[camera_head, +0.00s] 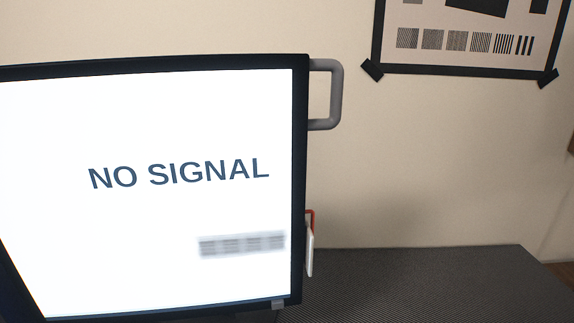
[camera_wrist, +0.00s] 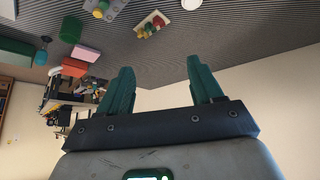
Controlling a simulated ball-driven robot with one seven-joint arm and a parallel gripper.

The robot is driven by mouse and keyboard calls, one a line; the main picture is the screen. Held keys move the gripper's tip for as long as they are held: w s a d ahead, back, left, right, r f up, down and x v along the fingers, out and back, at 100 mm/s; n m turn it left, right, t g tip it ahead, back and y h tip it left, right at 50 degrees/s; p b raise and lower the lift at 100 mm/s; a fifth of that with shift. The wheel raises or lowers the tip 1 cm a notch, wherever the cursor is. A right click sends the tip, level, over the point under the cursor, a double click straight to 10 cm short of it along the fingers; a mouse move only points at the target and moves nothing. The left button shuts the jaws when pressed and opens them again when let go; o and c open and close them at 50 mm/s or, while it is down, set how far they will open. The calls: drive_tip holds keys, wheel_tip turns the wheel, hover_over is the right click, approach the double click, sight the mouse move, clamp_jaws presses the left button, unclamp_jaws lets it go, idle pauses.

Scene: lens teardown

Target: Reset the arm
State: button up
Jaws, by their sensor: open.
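My gripper (camera_wrist: 162,88) shows in the wrist view with its two green fingers apart and nothing between them. It is open and empty, facing the wall and the edge of a grey ribbed surface (camera_wrist: 200,55). The head view does not show my gripper or arm. A large lit screen (camera_head: 150,125) with a dark frame and the words NO SIGNAL fills the left of the head view.
A grey handle (camera_head: 336,95) sticks out from the screen's right side. A dark ribbed tabletop (camera_head: 430,285) at right is bare. A poster (camera_head: 465,60) hangs on the wall. In the wrist view, a pink block (camera_wrist: 86,53), a green block (camera_wrist: 70,29) and a white tray (camera_wrist: 152,24) lie on the ribbed surface.

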drive_tip(key=s+f+n+g+y, duration=0.1)
drive_tip(key=s+f+n, duration=0.1)
drive_tip(key=s+f, duration=0.3)
drive_tip(key=s+f+n+g+y, duration=0.1)
drive_tip(key=s+f, duration=0.4)
drive_tip(key=s+f+n+g+y, duration=0.1)
drive_tip(key=s+f+n, duration=0.1)
drive_tip(key=s+f, duration=0.3)
drive_tip(key=shift+s+n, duration=0.3)
drive_tip(key=shift+n+g+y, duration=0.5)
drive_tip(key=shift+y, duration=0.3)
drive_tip(key=s+a+f, duration=0.2)
drive_tip(key=s, duration=0.1)
drive_tip(key=s+a+f, duration=0.1)
drive_tip(key=s, duration=0.1)
drive_tip(key=shift+s+a, duration=0.1)
drive_tip(key=shift+s, duration=0.05)
